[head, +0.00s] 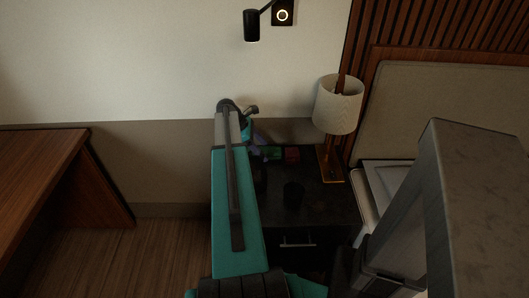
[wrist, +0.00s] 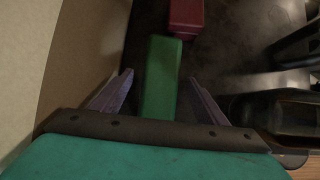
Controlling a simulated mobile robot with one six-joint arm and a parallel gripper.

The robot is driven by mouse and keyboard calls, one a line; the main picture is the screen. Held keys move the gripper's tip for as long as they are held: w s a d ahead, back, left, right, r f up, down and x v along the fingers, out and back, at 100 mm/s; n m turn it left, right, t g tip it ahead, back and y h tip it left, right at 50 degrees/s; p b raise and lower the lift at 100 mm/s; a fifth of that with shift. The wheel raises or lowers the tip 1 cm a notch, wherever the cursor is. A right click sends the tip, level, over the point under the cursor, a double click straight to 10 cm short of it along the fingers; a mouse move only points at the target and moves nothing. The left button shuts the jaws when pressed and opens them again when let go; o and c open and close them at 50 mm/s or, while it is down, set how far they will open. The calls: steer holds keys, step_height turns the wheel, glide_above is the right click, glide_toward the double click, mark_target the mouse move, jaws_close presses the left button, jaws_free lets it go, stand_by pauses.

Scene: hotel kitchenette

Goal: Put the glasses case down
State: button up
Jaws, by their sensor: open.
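A long green box (wrist: 160,85), which looks like the glasses case, lies on the dark top of the nightstand (head: 322,205). In the head view the green box (head: 273,153) shows only in part, beside my arm. My gripper (wrist: 161,77) is open, with one purple finger on each side of the green box and a visible gap at both sides. The near end of the box is hidden behind the gripper's dark front bar. In the head view my gripper (head: 259,141) is mostly hidden behind my own arm.
A dark red box (wrist: 186,18) lies just beyond the green one. A dark cup (head: 293,194) stands nearer the nightstand's front, and a lamp (head: 339,104) at its right. The wall (wrist: 88,60) is close on the left. A bed (head: 385,185) is to the right.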

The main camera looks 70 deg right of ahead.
steer(key=shift+s+d+f, duration=0.15)
steer(key=shift+s+f, duration=0.25)
steer(key=shift+f, duration=0.15)
steer(key=c, duration=1.3)
steer(key=shift+r, duration=0.1)
steer(key=shift+r, duration=0.75)
step_height(320, 180, up, 2)
steer(key=shift+r, duration=0.1)
steer(key=w+a, duration=0.8)
steer(key=a, duration=0.1)
steer(key=w+a+b, duration=0.1)
steer(key=w+a, duration=0.3)
steer(key=shift+a+f, duration=0.2)
steer(key=shift+a, duration=0.05)
